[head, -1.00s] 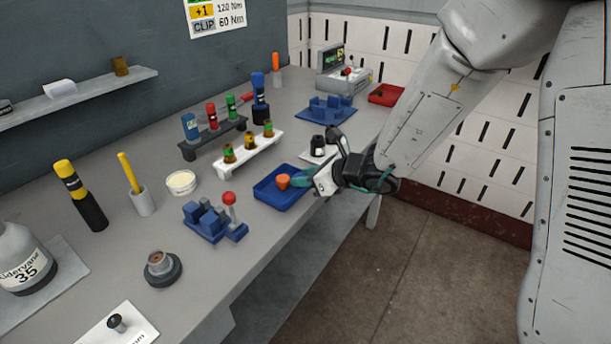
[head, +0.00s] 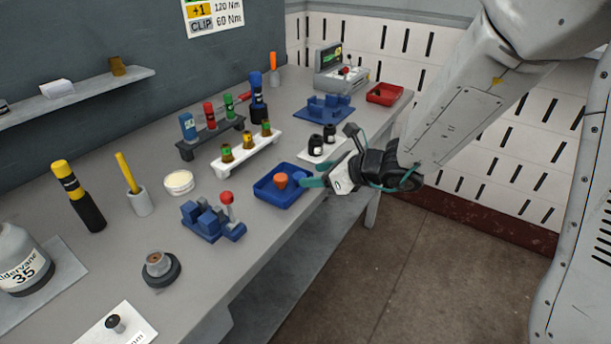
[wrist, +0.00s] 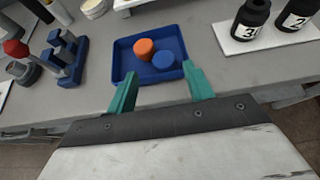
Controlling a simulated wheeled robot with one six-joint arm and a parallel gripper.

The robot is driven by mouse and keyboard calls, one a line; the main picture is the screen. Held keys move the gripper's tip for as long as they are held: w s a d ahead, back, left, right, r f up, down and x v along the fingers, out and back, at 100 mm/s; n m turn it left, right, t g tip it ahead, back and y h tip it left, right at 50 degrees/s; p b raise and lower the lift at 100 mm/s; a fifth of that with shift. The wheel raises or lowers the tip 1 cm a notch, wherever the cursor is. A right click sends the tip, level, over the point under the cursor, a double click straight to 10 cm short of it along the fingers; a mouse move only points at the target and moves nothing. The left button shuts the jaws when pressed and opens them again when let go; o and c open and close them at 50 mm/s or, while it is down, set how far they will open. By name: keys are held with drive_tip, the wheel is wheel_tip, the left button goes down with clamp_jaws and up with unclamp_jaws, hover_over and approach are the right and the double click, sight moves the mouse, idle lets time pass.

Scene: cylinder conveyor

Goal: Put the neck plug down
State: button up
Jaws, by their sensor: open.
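An orange plug (head: 280,181) and a round blue plug (wrist: 163,60) sit side by side in a shallow blue tray (head: 268,198) at the bench's front edge. The orange plug also shows in the wrist view (wrist: 144,47). I cannot tell from markings which one is the neck plug. My gripper (head: 322,172) is just right of the tray. In the wrist view its two teal fingers (wrist: 160,90) are apart at the tray's near edge, with nothing between them. In the head view the fingers partly hide the tray's right end.
Two black bottles (head: 317,145) stand on a white plate just behind my gripper. A blue fixture with a red-knobbed lever (head: 226,199) is left of the tray. A white vial rack (head: 247,152) stands behind it. Open floor lies in front of the bench.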

drive_tip(key=s+d+r+n+g, duration=0.25)
drive_tip(key=s+r+n, duration=0.25)
drive_tip(key=s+n, duration=0.3)
drive_tip(key=s+d+r+n+g, duration=0.25)
drive_tip(key=s+r+n, duration=0.4)
drive_tip(key=s, duration=0.35)
drive_tip(key=s+d+r+n+g+h, duration=0.1)
drive_tip(key=s+d+n+h, duration=0.8)
drive_tip(key=d, duration=0.5)
drive_tip(key=s+n, duration=0.2)
drive_tip(key=s, duration=0.1)
drive_tip(key=shift+r+h, duration=0.25)
drive_tip(key=shift+h, duration=0.05)
drive_tip(key=shift+d, duration=0.1)
